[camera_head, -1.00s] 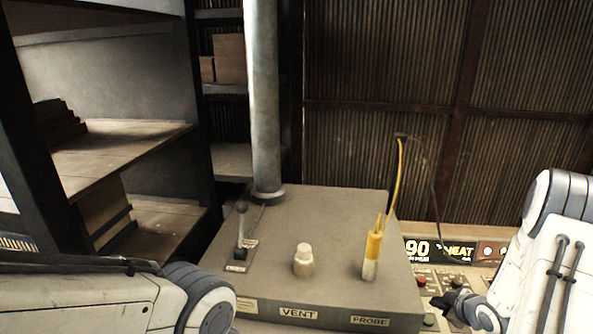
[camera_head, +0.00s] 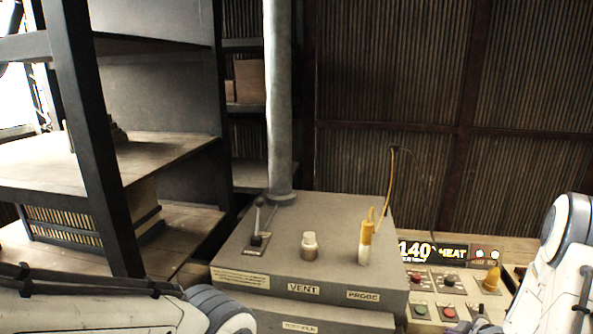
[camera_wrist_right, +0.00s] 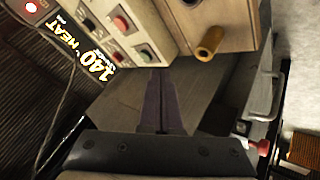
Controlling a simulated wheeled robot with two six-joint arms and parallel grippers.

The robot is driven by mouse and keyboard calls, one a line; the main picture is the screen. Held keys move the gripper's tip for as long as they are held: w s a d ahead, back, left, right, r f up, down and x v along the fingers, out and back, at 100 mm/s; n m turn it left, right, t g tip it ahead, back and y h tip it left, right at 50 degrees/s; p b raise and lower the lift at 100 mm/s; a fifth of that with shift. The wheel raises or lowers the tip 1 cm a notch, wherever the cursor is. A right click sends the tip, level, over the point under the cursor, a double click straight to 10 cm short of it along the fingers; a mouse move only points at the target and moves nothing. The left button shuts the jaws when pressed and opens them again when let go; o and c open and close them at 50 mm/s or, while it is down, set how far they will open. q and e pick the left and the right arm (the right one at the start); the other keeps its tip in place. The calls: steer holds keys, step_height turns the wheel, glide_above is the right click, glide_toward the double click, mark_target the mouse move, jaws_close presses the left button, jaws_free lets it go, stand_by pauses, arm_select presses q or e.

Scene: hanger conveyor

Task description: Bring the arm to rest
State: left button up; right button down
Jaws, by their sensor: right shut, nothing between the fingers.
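My right arm (camera_head: 562,265) comes in at the right edge of the head view. In the right wrist view the dark fingers of my right gripper (camera_wrist_right: 160,85) lie together, shut and empty. They point toward the panel's button side, and I cannot tell the exact gap. My left arm (camera_head: 90,315) crosses the bottom left of the head view; its gripper is out of view.
A grey box (camera_head: 245,250) carries a lever (camera_head: 258,222), a pale knob (camera_head: 309,245) and a yellow-and-white probe (camera_head: 366,243). A display (camera_head: 440,252) reads 140 HEAT. Shelving (camera_head: 95,190) stands at left. A metal handle (camera_wrist_right: 266,100) shows in the wrist view.

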steer(key=s+a+r+m+g+h, duration=0.1)
steer(key=a+r+m+g, duration=0.1)
steer(key=a+r, duration=0.3)
steer(key=s+a+r+m+g, duration=0.1)
steer(key=a+r+m, duration=0.2)
steer(key=a, duration=0.4)
arm_select(q)
steer(key=f+b, duration=0.4)
steer(key=f, duration=0.1)
steer(key=shift+w+a+b, duration=0.2)
steer(key=shift+a+b, duration=0.15)
steer(key=shift+b, duration=0.05)
arm_select(e)
steer(key=s+a+r+n+g+y, duration=0.1)
steer(key=s+a+r+n+g, duration=0.1)
steer(key=s+a, duration=1)
steer(key=s+a+r+n+g+y, duration=0.1)
steer(key=s+a+g, duration=0.3)
steer(key=s+a, duration=0.9)
steer(key=shift+r+n, duration=0.4)
steer(key=shift+r, duration=0.35)
arm_select(q)
steer(key=shift+d, duration=0.15)
arm_select(e)
steer(key=shift+w, duration=0.1)
